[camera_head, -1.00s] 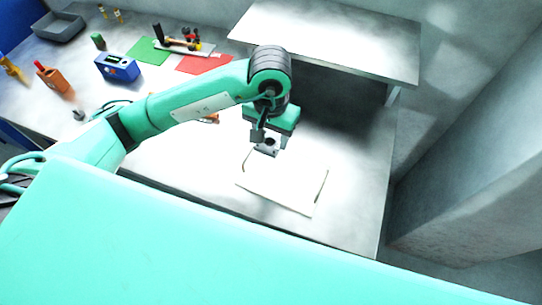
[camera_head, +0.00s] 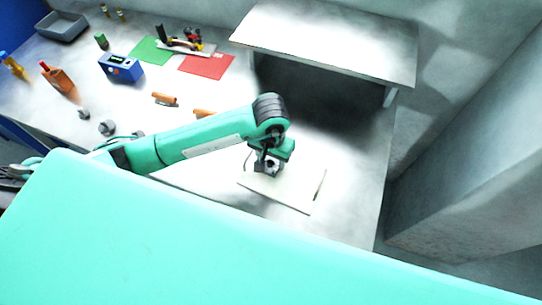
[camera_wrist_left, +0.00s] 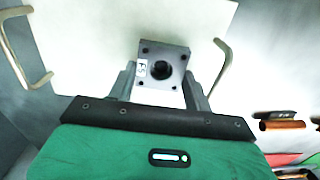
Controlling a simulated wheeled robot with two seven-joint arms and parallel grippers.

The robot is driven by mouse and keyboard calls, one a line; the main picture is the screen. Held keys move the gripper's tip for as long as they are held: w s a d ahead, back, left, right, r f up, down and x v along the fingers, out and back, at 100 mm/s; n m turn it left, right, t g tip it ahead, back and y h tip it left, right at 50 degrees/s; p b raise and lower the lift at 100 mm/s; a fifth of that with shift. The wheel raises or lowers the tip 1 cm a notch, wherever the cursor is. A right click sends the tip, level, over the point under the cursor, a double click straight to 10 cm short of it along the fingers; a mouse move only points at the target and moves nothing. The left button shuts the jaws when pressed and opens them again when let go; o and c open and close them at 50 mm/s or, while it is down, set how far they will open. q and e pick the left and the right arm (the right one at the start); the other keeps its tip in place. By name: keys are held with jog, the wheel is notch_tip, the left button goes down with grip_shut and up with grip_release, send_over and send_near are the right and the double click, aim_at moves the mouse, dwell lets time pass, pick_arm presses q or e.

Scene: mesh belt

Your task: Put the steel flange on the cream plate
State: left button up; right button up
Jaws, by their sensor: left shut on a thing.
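The cream plate (camera_head: 300,193) lies flat on the table and is partly hidden by my left gripper in the head view. It also fills the upper part of the left wrist view (camera_wrist_left: 90,50), with a bent handle at each side. My left gripper (camera_head: 268,170) is over the plate's left part. In the left wrist view it (camera_wrist_left: 160,85) is shut on the steel flange (camera_wrist_left: 173,55), a grey square piece with a dark centre hole, corner holes and a small label. I cannot tell whether the flange touches the plate. My right gripper is not in view.
A raised shelf (camera_head: 330,40) stands behind the plate. At the left are a blue box (camera_head: 121,68), a green mat (camera_head: 150,50), a red mat (camera_head: 208,65), orange-handled tools (camera_head: 165,99) and small grey parts (camera_head: 107,127). The table right of the plate is clear.

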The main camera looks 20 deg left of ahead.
pick_arm(q)
jog(key=shift+f, duration=0.15)
jog(key=o, duration=0.9)
